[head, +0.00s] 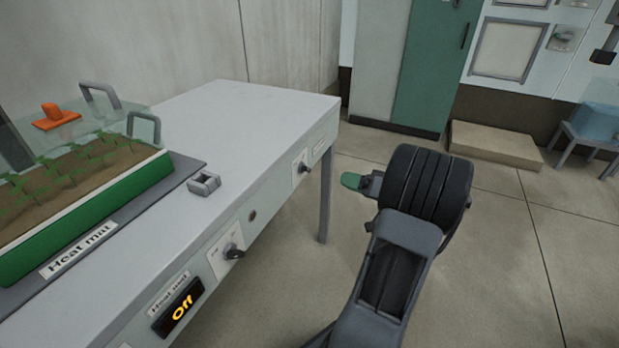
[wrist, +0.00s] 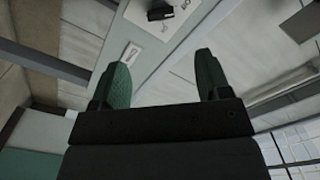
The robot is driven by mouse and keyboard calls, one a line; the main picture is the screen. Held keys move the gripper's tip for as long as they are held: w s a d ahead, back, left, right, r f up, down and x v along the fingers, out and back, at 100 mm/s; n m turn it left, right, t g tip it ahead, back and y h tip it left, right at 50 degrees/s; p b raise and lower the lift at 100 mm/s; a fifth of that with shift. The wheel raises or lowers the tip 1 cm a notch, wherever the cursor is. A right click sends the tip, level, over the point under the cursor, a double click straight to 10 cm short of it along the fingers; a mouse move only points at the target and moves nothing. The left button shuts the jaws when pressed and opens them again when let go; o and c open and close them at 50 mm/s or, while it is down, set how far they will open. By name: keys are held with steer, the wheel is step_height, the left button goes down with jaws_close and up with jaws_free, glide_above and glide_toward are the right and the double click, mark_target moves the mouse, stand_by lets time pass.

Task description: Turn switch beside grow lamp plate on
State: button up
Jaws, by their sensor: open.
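Two rotary switches are on the bench's front face in the head view. The far switch (head: 304,167) has a dark knob on a pale plate, beside a small label plate (head: 320,147) too small to read. The near switch (head: 233,253) sits by the heat mat display. My gripper (head: 353,181) is to the right of the far switch, apart from it, with one green fingertip showing. In the wrist view my gripper (wrist: 163,78) is open and empty, its green fingertips wide apart. A label plate (wrist: 131,54) shows beyond them.
The bench (head: 250,110) bears a seedling tray (head: 95,215) on a heat mat (head: 190,170) and a small grey bracket (head: 204,183). A low platform (head: 495,146) and a green cabinet door (head: 432,65) stand behind. Open floor lies right of the bench.

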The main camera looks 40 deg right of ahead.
mark_target(309, 170)
steer(key=b+x, duration=0.2)
steer(key=x, duration=1)
steer(key=shift+w+a+r, duration=0.1)
steer(key=shift+w+a, duration=0.05)
steer(key=shift+a, duration=0.1)
steer(key=c, duration=0.9)
